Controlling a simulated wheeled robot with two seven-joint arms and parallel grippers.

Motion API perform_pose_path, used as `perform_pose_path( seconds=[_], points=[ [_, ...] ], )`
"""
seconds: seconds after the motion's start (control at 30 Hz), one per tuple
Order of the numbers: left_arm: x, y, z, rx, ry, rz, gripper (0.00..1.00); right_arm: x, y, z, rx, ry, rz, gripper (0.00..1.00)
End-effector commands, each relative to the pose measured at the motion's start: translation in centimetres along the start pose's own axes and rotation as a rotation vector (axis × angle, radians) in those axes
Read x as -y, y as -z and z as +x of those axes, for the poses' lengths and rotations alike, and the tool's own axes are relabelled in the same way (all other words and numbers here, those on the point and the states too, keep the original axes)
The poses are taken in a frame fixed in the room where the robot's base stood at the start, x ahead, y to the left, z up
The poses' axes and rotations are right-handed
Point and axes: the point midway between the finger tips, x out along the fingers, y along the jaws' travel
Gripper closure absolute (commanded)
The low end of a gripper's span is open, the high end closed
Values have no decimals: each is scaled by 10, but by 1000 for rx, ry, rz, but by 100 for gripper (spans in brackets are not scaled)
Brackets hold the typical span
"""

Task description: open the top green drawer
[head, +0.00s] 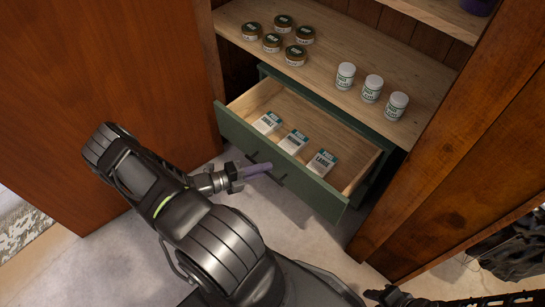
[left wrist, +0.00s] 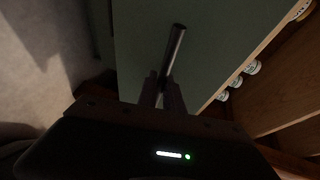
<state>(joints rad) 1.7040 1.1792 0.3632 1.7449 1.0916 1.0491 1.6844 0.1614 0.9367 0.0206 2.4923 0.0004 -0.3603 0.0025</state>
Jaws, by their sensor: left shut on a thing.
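The top green drawer (head: 305,181) is pulled well out of its cabinet, and its wooden inside shows. Three small white-and-green boxes (head: 293,142) lie in it. My left gripper (head: 257,170) is at the drawer front, shut on the dark bar handle (head: 279,180). In the left wrist view the handle (left wrist: 175,45) passes between the fingers (left wrist: 162,92), in front of the green drawer face (left wrist: 220,45). The fingers hide part of the handle. My right gripper (head: 388,295) shows dark and small at the bottom edge, away from the drawer; its jaws are unclear.
A wooden shelf (head: 330,70) above the drawer holds several dark-lidded jars (head: 272,43) and three white bottles (head: 372,88). A wooden door panel (head: 110,80) stands at the left, and a wooden panel (head: 460,150) at the right. Pale floor (head: 300,235) lies clear before the drawer.

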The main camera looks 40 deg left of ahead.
Motion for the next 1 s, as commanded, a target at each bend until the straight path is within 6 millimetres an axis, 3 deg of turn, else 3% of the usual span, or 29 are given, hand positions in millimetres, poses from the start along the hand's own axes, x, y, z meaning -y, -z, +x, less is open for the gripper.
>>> perform_pose_path(
  seconds=[0.47, 0.5, 0.57, 0.87, 1.0],
  points=[
    [-2, 2, -7, 2, -1, 1, 100, 1, -1, -2, 1, 1, -1, 64],
    [-2, 2, -7, 2, -1, 1, 86, 1, -1, -2, 1, 1, -1, 64],
    [-2, 2, -7, 1, -1, 1, 81, 1, -1, -2, 1, 0, -1, 64],
    [-1, 2, -8, 1, -1, 1, 81, 1, 0, -2, 1, 0, -1, 64],
    [-1, 2, -19, 1, -2, 1, 81, 2, -1, -4, 2, 1, -1, 64]
  ],
)
